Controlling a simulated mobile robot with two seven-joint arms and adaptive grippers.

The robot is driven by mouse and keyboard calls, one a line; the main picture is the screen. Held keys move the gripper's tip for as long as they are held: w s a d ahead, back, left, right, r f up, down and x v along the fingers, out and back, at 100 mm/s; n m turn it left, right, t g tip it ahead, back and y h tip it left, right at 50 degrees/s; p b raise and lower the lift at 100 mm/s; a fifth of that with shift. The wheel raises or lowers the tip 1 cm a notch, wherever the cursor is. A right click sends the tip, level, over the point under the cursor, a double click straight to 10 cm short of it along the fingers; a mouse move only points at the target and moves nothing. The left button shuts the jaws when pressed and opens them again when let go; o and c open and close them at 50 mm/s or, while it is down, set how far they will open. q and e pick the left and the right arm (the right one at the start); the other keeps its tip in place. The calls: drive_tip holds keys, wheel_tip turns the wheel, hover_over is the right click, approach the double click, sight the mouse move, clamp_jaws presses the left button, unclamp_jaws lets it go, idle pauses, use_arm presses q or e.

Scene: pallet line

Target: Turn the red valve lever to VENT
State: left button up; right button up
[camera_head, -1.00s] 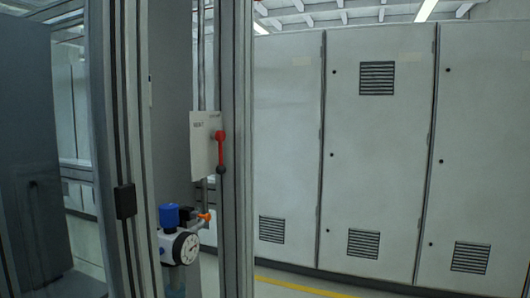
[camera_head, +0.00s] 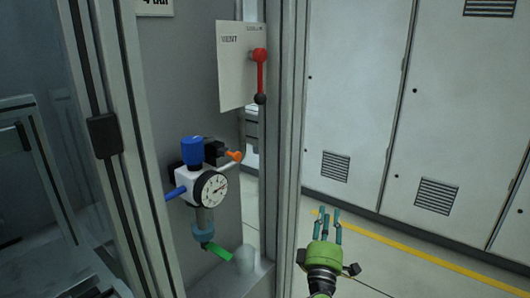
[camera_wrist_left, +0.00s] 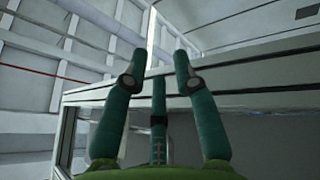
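The red valve lever (camera_head: 261,72) hangs straight down from its red pivot in front of a white plate (camera_head: 236,66), with a dark knob at its lower end. The plate reads VENT at its upper left; a second label at its upper right is too small to read. The lever is not visible in the wrist view.
A pressure gauge (camera_head: 211,189) with a blue knob (camera_head: 192,151), an orange handle (camera_head: 235,156) and a green handle (camera_head: 217,251) sits below the plate. A metal post (camera_head: 286,150) stands right of the lever. Grey cabinets (camera_head: 450,110) stand behind, with open floor before them.

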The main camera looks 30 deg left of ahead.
use_arm(q)
drive_tip(key=s+a+r+n+g+y, duration=0.25)
drive_tip(key=r+n+y, duration=0.35)
drive_tip(key=r, duration=0.4)
drive_tip(key=s+a+r+n+g+y, duration=0.1)
drive_tip(key=s+a+r+n+y, duration=0.2)
drive_tip(key=r+n, duration=0.6)
drive_tip(key=n+g+y, duration=0.2)
drive_tip(key=n+g, duration=0.2)
drive_tip(key=n, duration=0.7)
approach(259, 81)
drive_tip(key=a+r, duration=0.1)
drive_tip(key=p+x, duration=0.1)
drive_tip(key=x, duration=0.2)
drive_tip(key=p+x, duration=0.2)
drive_tip(key=x, duration=0.2)
drive_tip(key=shift+w+f, duration=0.2)
drive_tip(key=shift+w, duration=0.1)
use_arm(e)
drive_tip(key=r, duration=0.2)
drive_tip(key=w+d+r, duration=0.1)
use_arm(q)
clamp_jaws()
use_arm(e)
drive_tip(key=shift+a, duration=0.1)
